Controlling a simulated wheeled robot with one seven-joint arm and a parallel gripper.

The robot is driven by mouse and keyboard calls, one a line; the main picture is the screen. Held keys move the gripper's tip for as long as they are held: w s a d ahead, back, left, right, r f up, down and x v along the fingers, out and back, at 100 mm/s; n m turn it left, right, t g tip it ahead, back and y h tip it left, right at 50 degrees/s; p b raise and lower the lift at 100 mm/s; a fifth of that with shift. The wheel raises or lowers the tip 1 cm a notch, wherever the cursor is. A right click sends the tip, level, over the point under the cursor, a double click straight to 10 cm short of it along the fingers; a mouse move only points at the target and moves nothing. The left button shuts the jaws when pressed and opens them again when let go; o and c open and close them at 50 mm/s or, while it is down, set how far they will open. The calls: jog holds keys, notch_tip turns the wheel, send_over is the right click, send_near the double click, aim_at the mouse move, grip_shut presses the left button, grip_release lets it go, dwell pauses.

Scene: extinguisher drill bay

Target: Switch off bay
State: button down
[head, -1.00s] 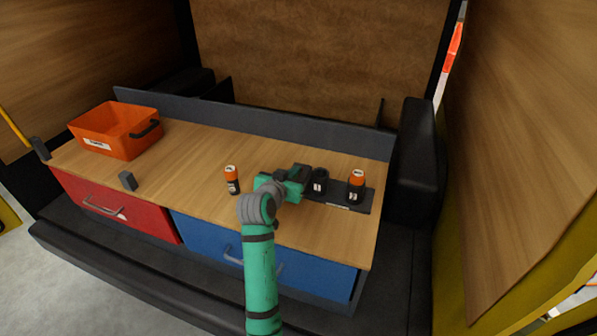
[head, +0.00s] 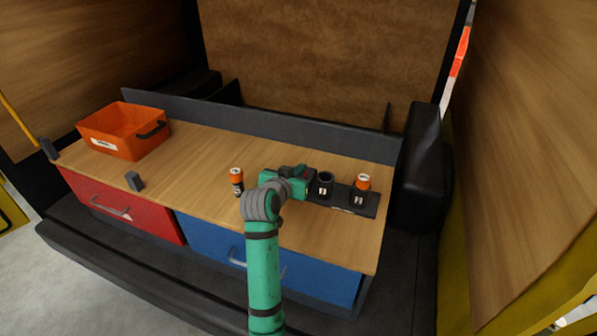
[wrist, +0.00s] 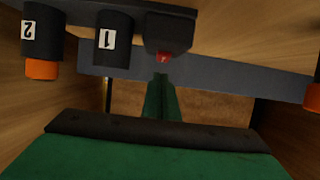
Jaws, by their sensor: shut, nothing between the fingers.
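A dark box with a red button (wrist: 163,57) shows at the top centre of the wrist view. My gripper (wrist: 160,76) is shut and empty, its tips just below the button in that picture. A small gap shows between them; I cannot tell the true distance. Beside the box are a black holder marked 1 (wrist: 113,38) and a holder marked 2 (wrist: 42,32). In the head view, holder 1 (head: 325,186) looks empty and an orange-topped cylinder (head: 362,183) stands in holder 2. My arm hides the button and fingertips there.
Another orange-topped cylinder (head: 236,180) stands on the wooden worktop (head: 200,165), left of my arm. Red (head: 125,205) and blue (head: 215,240) drawers are shut below. A low dark ledge runs behind.

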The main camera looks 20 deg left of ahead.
jog(key=r, duration=0.1)
jog(key=s+r, duration=0.1)
jog(key=r, duration=0.1)
jog(key=shift+s+a+r, duration=0.2)
jog(key=shift+a+r, duration=0.05)
jog(key=shift+r, duration=0.1)
jog(key=s, duration=0.9)
jog(key=shift+s+d+r, duration=0.2)
jog(key=shift+r, duration=0.15)
jog(key=shift+w+d, duration=0.1)
